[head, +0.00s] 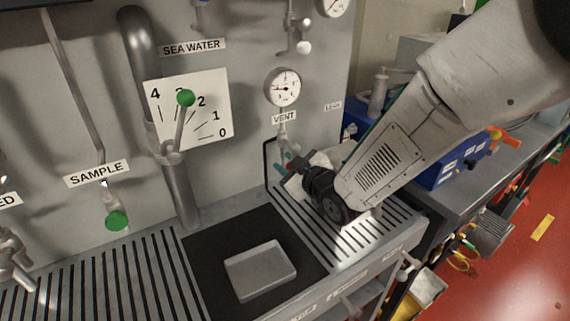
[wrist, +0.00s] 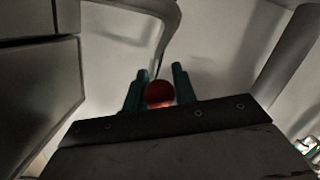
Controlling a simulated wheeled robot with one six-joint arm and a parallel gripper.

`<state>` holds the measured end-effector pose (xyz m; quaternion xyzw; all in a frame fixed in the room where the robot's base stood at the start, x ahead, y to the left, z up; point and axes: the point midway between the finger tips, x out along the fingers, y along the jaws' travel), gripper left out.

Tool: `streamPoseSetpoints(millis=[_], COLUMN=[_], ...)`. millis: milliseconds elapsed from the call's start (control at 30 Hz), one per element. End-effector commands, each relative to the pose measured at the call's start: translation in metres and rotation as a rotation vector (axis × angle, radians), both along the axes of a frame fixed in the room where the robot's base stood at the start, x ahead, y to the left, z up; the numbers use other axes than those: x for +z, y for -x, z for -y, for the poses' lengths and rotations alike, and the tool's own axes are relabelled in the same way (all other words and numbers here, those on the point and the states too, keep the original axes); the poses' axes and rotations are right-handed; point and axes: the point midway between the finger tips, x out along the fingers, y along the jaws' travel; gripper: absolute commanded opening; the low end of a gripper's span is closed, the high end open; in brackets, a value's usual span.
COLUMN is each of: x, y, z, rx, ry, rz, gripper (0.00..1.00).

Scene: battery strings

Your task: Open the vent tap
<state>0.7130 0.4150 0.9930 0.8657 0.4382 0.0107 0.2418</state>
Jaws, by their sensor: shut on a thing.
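The vent tap hangs below the VENT label (head: 284,118) on the grey panel in the head view. Its pipe (head: 283,138) runs down from the label toward my gripper. My gripper (head: 281,164) is at the tap, its teal fingers close to the panel. In the wrist view, a round red knob (wrist: 159,93) sits between the two fingers of my gripper (wrist: 157,84), which is shut on it. A curved grey pipe (wrist: 170,45) runs up from the knob. In the head view the knob is hidden by my gripper.
A round gauge (head: 283,88) is above the VENT label. A slatted grey drain (head: 350,228) lies under my wrist. A shallow grey tray (head: 260,270) lies on a black mat. The SEA WATER lever with a green knob (head: 186,98) and the SAMPLE tap's green knob (head: 117,220) are left.

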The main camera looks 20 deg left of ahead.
Motion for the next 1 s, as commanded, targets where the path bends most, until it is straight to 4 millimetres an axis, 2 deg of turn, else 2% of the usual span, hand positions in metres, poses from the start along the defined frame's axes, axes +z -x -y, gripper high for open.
streamPoseSetpoints(millis=[533,567,633,1000], x=[-0.0008,-0.0008,-0.0008,0.0016], y=[-0.0009,-0.0009,-0.0009,0.0025], z=[0.0011,0.0011,0.0011,0.0056], rx=[0.000,0.000,0.000,0.000], ry=[0.017,0.017,0.017,0.016], rz=[0.019,0.019,0.019,0.020], gripper=[0.04,0.30,0.48,0.48])
